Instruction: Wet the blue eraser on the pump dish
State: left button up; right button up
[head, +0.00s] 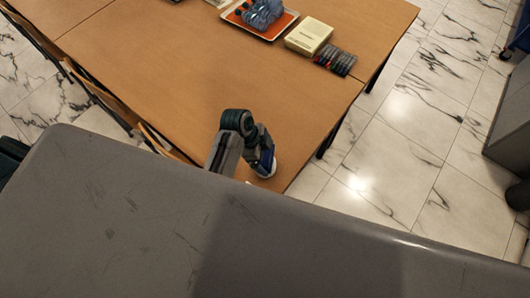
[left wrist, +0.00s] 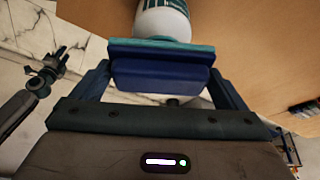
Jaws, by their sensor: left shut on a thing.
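My left gripper (left wrist: 160,85) is shut on the blue eraser (left wrist: 160,75), a dark blue block with a teal layer on its far side. A white round body with a teal label (left wrist: 163,20), likely the pump dish, is just beyond the teal side; its top is cut off by the frame. I cannot tell whether they touch. In the head view my left gripper (head: 262,160) is low over the near right corner of the table, and the eraser is mostly hidden. A dark jointed arm at the left of the left wrist view looks like my right one, its gripper (left wrist: 58,60) small and unclear.
The wooden table (head: 190,75) has wide clear room in its middle. At its far end are an orange-lined tray (head: 282,23) with a blue-grey bundle, a cream box (head: 309,37) and a dark pack of pens (head: 335,60). Chairs line the left edge.

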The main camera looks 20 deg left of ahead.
dwell(0.6)
pick_arm(q)
jog(key=shift+r+p, duration=0.35)
jog(key=shift+r, duration=3.1)
